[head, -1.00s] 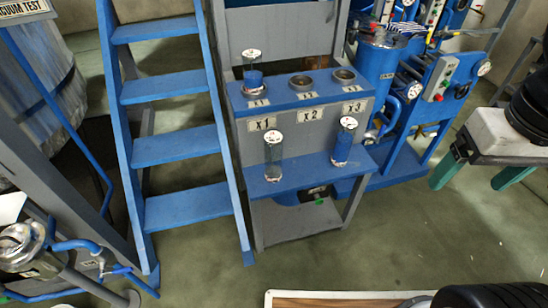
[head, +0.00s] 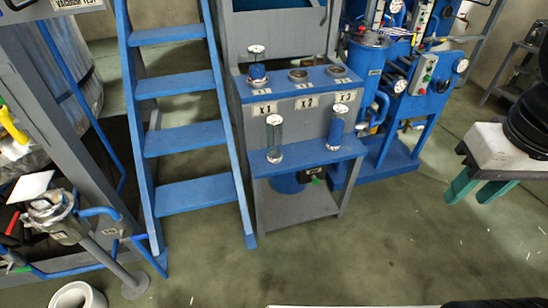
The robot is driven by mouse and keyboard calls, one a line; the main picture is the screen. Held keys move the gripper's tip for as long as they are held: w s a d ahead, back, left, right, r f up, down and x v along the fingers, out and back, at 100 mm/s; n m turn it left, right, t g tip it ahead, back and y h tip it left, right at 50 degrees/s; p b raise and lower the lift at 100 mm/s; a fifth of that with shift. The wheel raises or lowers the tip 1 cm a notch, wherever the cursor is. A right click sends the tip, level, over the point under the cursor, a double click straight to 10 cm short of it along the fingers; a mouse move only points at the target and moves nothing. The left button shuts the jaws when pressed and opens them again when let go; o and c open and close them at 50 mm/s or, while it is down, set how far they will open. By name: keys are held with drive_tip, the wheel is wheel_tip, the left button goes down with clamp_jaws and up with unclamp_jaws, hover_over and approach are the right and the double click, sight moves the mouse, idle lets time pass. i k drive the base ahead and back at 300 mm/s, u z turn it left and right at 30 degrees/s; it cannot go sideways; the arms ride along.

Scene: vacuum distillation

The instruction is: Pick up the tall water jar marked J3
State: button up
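Three tall clear jars with white caps are in the head view; the marks on them are too small to read, so I cannot tell which is J3. One jar (head: 257,72), with blue showing in its lower part, stands in the left hole of the blue rack top, above the X1 label. A clear jar (head: 274,138) stands upright at the left of the lower blue shelf (head: 305,154). A jar that looks blue (head: 336,130) stands upright at the right of that shelf. My gripper is not in view.
The other two holes, X2 (head: 298,76) and X3 (head: 337,72), look empty. A blue stair (head: 185,138) stands left of the rack. Blue machinery (head: 365,70) stands behind on the right. Green floor (head: 390,230) in front is mostly clear.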

sight(275, 123)
drive_tip(key=u, duration=0.3)
drive_tip(key=i, duration=1.3)
drive_tip(key=z, duration=0.25)
